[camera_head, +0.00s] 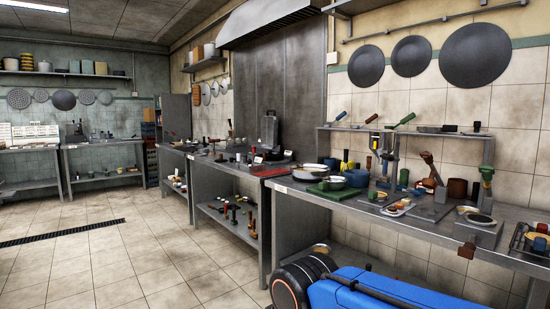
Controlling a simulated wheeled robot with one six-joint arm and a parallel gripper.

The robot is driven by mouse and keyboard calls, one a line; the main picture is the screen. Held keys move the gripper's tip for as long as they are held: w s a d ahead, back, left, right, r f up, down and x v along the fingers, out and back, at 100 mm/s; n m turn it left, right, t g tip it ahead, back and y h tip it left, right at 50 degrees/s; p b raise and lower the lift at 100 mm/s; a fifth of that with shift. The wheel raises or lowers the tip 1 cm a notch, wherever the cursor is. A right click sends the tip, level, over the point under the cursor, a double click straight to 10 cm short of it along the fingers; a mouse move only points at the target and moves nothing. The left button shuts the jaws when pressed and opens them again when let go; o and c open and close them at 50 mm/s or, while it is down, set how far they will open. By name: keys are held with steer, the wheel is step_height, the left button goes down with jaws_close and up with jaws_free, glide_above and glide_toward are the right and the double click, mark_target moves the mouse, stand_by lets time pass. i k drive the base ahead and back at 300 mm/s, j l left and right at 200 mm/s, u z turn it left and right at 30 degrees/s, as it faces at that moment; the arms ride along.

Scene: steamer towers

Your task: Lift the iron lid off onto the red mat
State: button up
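A thin red flat patch (272,172), which looks like the red mat, lies at the right front end of the middle steel counter, small and seen at a low angle. I cannot pick out the iron lid with certainty among the small dark items. A dark upright appliance (269,132) stands on the same counter behind the red patch. My gripper is not in view.
The right steel counter (400,220) is crowded with pans, a green board (336,192), a blue-green pot (357,178) and tools. Large dark pans (476,54) hang above it. The tiled floor (130,255) at left is open, with a dark drain strip (62,233).

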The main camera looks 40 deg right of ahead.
mark_target(270, 155)
steer(key=i, duration=2.75)
steer(key=i+j+z, duration=0.2)
steer(key=i+z, duration=0.2)
steer(key=i, duration=0.15)
steer(key=i+j+z, duration=0.85)
steer(key=i, duration=0.1)
